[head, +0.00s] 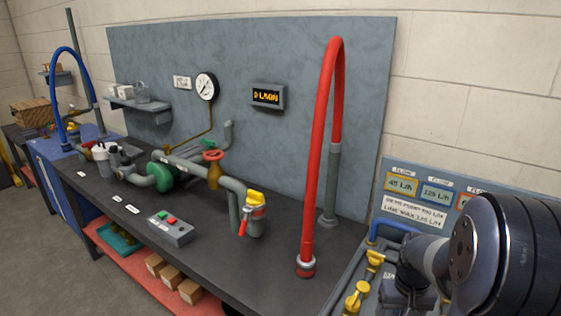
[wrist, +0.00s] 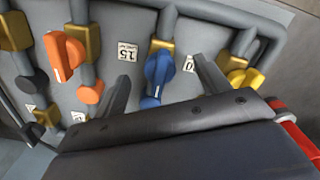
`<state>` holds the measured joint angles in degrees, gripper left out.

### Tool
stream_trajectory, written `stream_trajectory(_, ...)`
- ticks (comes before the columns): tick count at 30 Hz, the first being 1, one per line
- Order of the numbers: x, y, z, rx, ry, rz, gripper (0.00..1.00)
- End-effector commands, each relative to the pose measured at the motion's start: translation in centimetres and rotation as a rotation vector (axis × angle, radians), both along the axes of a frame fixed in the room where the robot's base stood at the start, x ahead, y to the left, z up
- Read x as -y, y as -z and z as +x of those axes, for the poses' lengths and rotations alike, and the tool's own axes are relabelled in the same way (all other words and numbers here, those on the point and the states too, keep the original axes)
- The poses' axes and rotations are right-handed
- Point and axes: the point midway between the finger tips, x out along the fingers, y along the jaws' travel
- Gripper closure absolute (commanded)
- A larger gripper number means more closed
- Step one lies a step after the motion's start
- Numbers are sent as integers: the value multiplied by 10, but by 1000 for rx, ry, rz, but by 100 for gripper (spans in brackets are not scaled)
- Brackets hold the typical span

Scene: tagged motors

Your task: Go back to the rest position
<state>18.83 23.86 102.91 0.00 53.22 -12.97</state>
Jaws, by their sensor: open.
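My gripper (wrist: 161,70) is open in the wrist view, its two dark fingers apart with nothing between them in its grip. A blue valve handle (wrist: 157,75) shows beyond the gap between the fingers, on a grey panel (wrist: 125,20). I cannot tell the distance from the fingertips to it. In the head view my arm fills the lower right corner; its gripper end is hidden there.
In the wrist view, orange handles (wrist: 65,56) lie left and a yellow handle (wrist: 246,80) right. In the head view, a red hose (head: 312,160), yellow valves (head: 357,296) and a flow display board (head: 415,205) are near my arm. The dark bench (head: 200,268) extends left with pipework.

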Motion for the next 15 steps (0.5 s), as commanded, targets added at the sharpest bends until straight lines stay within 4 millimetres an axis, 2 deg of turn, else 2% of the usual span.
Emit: stream_trajectory(15,0,0,0,0,412,0,29)
